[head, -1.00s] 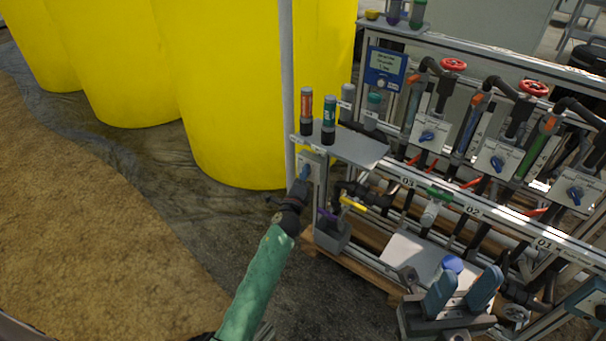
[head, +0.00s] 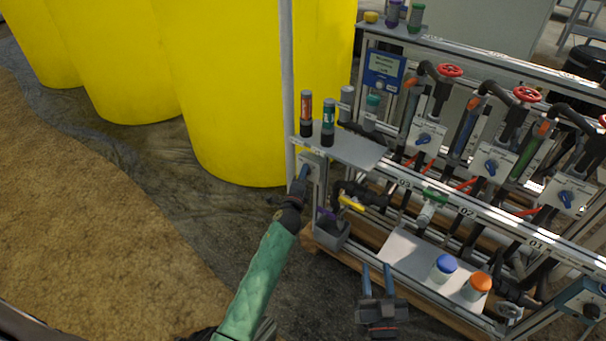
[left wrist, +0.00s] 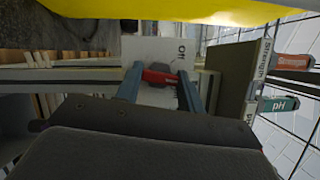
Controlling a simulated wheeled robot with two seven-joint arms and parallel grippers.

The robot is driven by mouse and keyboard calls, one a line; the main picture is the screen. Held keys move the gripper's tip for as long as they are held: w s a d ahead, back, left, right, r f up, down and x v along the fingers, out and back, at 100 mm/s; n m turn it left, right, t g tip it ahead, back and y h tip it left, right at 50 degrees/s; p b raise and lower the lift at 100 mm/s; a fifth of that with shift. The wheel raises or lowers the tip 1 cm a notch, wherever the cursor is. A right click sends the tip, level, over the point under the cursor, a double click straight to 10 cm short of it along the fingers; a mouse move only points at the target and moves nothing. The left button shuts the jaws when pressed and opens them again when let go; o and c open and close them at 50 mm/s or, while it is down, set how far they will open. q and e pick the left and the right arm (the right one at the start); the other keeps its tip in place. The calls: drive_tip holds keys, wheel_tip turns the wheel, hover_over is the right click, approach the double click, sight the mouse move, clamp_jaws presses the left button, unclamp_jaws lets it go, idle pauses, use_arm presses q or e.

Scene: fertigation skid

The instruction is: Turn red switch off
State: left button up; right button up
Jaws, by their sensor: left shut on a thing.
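The red switch (left wrist: 160,77) shows in the left wrist view as a red handle on a pale plate (left wrist: 150,48) marked "Off" near its upper right. My left gripper (left wrist: 161,74) has a blue finger on each side of the handle and is shut on it. In the head view my left gripper (head: 304,173) reaches the small grey switch plate (head: 313,160) on the skid's left end and hides the red handle. My right gripper (head: 377,268) is open and empty, in front of the skid's lower shelf.
The skid's upper left shelf (head: 352,150) holds two probes, one red (head: 306,113) and one teal (head: 328,122). A lower shelf (head: 408,252) holds a blue-capped jar (head: 444,268) and an orange-capped jar (head: 476,286). Yellow tanks (head: 215,90) stand behind. The floor at left is clear.

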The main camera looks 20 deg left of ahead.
drive_tip(key=s+f+g+h+p, duration=0.1)
drive_tip(key=s+f+g, duration=0.15)
drive_tip(key=f, duration=0.65)
drive_tip(key=s+f+g+h+p, duration=0.1)
drive_tip(key=f+g, duration=0.3)
drive_tip(key=f, duration=0.5)
drive_tip(key=s+d+f+g+p, duration=0.15)
drive_tip(key=s+f+g, duration=0.55)
drive_tip(key=s+f, duration=0.7)
use_arm(q)
drive_tip(key=shift+a+r+n+g+h+p, duration=0.2)
drive_tip(key=shift+n+g+p, duration=0.45)
drive_tip(key=shift+n+p, duration=1.4)
drive_tip(key=shift+d+f+n+g+h+p, duration=0.25)
drive_tip(key=shift+n+g+p, duration=0.65)
drive_tip(key=shift+p, duration=2.15)
drive_tip(key=shift+a+r+n+g+h+p, duration=0.2)
drive_tip(key=shift+n+g+h+p, duration=0.2)
drive_tip(key=shift+n+p, duration=1.75)
use_arm(e)
drive_tip(key=w+d+r+g+h, duration=0.1)
drive_tip(key=d+r+g, duration=0.2)
drive_tip(key=r, duration=3.4)
drive_tip(key=shift+p, duration=0.4)
use_arm(q)
drive_tip(key=shift+m, duration=0.4)
use_arm(e)
drive_tip(key=shift+d, duration=0.1)
